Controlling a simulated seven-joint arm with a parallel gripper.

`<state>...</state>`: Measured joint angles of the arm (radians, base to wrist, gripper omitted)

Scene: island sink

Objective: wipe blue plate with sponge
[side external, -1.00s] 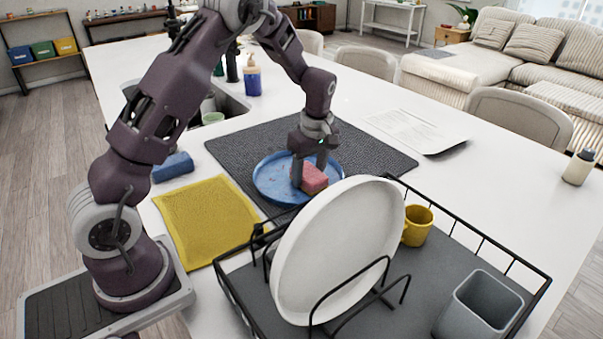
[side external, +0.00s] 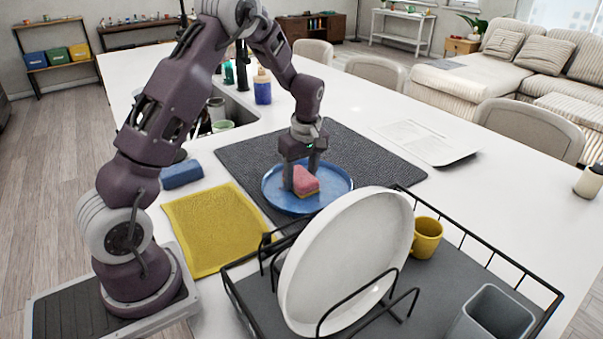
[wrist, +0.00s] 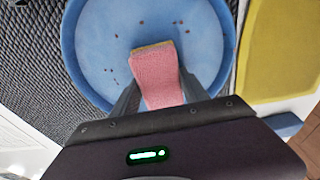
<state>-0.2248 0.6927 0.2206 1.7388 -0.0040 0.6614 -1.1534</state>
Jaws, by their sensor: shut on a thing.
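The blue plate (side external: 337,181) lies on a dark textured mat, and dark specks show on it in the wrist view (wrist: 100,40). The pink sponge (side external: 306,182) has a yellowish layer along one edge, visible in the wrist view (wrist: 155,78). My gripper (side external: 301,184) points down over the plate and is shut on the sponge, with a finger on each side of it. The sponge is at the plate's surface, but I cannot tell how firmly it touches. The sponge and fingers hide part of the plate.
A yellow cloth (side external: 215,228) and a blue sponge (side external: 181,174) lie left of the dark mat (side external: 375,152). A dish rack (side external: 245,300) with an upright white plate (side external: 345,262) and a yellow mug (side external: 426,237) stands close in front. A soap bottle (side external: 262,88) stands by the sink.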

